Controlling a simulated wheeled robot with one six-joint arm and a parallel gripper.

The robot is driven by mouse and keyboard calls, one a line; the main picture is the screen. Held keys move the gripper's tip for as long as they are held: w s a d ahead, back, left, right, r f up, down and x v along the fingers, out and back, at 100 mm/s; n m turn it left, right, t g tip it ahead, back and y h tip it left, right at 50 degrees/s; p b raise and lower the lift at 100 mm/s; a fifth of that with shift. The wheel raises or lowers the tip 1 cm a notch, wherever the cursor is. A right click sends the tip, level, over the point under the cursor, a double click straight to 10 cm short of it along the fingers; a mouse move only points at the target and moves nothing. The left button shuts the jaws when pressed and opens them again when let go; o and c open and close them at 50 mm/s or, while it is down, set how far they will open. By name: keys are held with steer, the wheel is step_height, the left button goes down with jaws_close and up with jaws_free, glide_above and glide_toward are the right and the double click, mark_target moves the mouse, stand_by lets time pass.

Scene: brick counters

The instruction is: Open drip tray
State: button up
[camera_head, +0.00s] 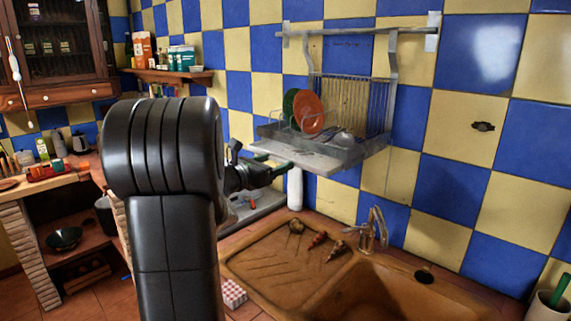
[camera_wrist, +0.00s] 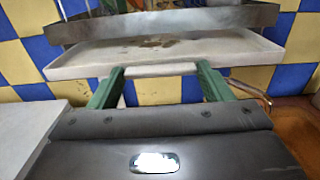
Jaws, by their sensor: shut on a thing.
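The drip tray (camera_head: 305,160) is a pale, shallow tray under the wall-mounted dish rack (camera_head: 352,150). In the wrist view the drip tray (camera_wrist: 90,62) has a brownish stain on its floor, and its front part sticks out from below the rack's metal rim (camera_wrist: 170,20). A light handle (camera_wrist: 160,70) is at the middle of its front edge. My gripper (camera_head: 274,162) is at the tray's front edge. In the wrist view the green fingers of my gripper (camera_wrist: 160,74) are shut on the handle, one at each end. The tray's rear is hidden under the rack.
The rack holds a green plate (camera_head: 290,103) and an orange plate (camera_head: 309,114). A brown sink (camera_head: 330,285) with a tap (camera_head: 376,228) lies below. A white bottle (camera_head: 295,188) stands below the tray. A shelf with boxes (camera_head: 170,75) is at the left.

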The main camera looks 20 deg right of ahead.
steer(key=b+v, duration=0.1)
steer(key=v, duration=1.2)
steer(key=shift+s+a+f, duration=0.1)
steer(key=shift+a, duration=0.05)
steer(key=o, duration=1.4)
steer(key=b+v, duration=0.2)
steer(key=v, duration=1.1)
steer(key=shift+s+a, duration=0.15)
steer(key=shift+a, duration=0.2)
steer(key=shift+d, duration=0.1)
steer(key=p+x, duration=0.2)
steer(key=x, duration=1.1)
steer(key=shift+w+d, duration=0.2)
steer(key=shift+d, duration=0.05)
